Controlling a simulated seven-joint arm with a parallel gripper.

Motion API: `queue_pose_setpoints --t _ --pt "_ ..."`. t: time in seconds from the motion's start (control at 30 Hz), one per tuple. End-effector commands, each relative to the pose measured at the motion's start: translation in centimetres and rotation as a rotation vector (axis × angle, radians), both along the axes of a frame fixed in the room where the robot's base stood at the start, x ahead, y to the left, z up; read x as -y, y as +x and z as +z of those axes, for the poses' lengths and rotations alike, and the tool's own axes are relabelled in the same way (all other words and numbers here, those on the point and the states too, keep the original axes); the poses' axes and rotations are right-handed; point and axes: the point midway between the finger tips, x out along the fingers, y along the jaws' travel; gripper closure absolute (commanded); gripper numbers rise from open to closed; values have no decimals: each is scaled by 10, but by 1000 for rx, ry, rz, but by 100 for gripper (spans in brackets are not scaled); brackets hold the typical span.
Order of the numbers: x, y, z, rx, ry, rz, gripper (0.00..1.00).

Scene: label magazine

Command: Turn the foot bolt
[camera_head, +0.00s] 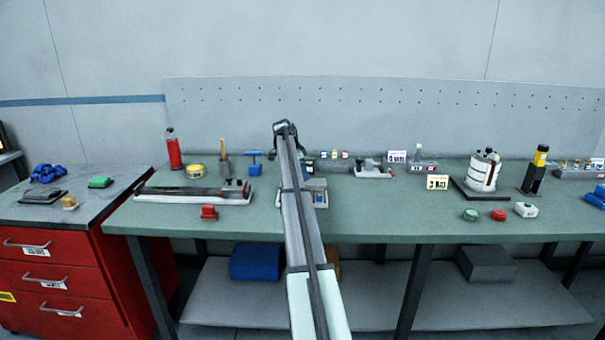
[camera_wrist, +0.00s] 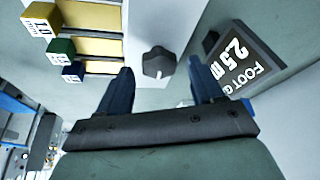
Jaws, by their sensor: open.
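In the wrist view a dark grey faceted bolt head (camera_wrist: 158,64) with a short light mark stands on a pale plate (camera_wrist: 150,22). It appears between and just beyond the fingertips of my gripper (camera_wrist: 160,74). The two dark blue fingers are spread apart with nothing held, and I see no contact with the bolt. A dark sign (camera_wrist: 241,66) reading "FOOT" and "2.5 m" lies to the right of the bolt. In the head view my arm hides the gripper and the bolt; part of a small fixture (camera_head: 319,192) shows beside the arm.
In the wrist view, yellow, green (camera_wrist: 60,48) and blue tagged blocks with yellow strips line the upper left. In the head view, the green bench (camera_head: 380,222) holds a long grey clamp-like device (camera_head: 190,194), a red bottle (camera_head: 173,150) and a white cylinder (camera_head: 483,170).

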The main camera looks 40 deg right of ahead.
Motion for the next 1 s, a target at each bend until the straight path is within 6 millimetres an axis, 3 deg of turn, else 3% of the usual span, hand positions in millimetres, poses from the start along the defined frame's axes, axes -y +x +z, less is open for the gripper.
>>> queue_pose_setpoints --t 0.4,1.0 --pt "2 -1 -6 0 0 0 33" --pt "2 -1 -6 0 0 0 89"
